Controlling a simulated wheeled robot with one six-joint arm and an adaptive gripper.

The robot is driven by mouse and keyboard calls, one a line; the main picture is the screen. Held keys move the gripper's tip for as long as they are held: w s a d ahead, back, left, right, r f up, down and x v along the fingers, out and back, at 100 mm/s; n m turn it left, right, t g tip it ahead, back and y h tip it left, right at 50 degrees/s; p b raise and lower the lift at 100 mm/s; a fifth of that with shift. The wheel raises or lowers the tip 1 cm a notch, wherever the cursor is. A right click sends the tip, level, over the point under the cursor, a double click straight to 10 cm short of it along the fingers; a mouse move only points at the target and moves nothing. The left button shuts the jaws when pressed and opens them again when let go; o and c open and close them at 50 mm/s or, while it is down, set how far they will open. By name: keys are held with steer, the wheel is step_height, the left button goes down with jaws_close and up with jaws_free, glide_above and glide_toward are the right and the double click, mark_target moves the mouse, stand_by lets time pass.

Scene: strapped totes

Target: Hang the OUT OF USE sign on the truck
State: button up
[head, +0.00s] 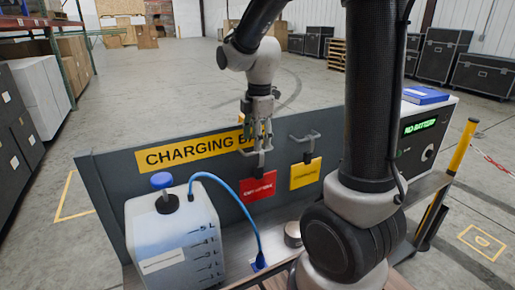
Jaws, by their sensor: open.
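A red sign (259,187) with small, blurred lettering hangs at the front of the grey CHARGING BAY panel, below a grey hook or handle. I take it for the OUT OF USE sign, but cannot read it surely. My gripper (260,142) points down just above the red sign, by its hook and in front of the yellow lettered board. Its fingers are open, and I cannot tell whether they touch the hook or the sign's top. A yellow sign (305,173) hangs to the right below another grey hook (304,137). I cannot make out which thing is the truck.
A white jug (172,235) with a blue cap and a blue hose (240,210) stand at the front left. A white unit (425,130) reading NO BATTERY is at right, beside a yellow post (462,147).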

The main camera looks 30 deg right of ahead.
steer(key=s+d+r+m+t, duration=0.1)
steer(key=s+r+m, duration=0.3)
steer(key=s+m, duration=0.5)
steer(key=s+d+r+m+t, duration=0.2)
steer(key=s+r+m, duration=0.3)
steer(key=s+m, duration=0.4)
steer(key=shift+s, duration=1)
steer(key=shift+c, duration=0.6)
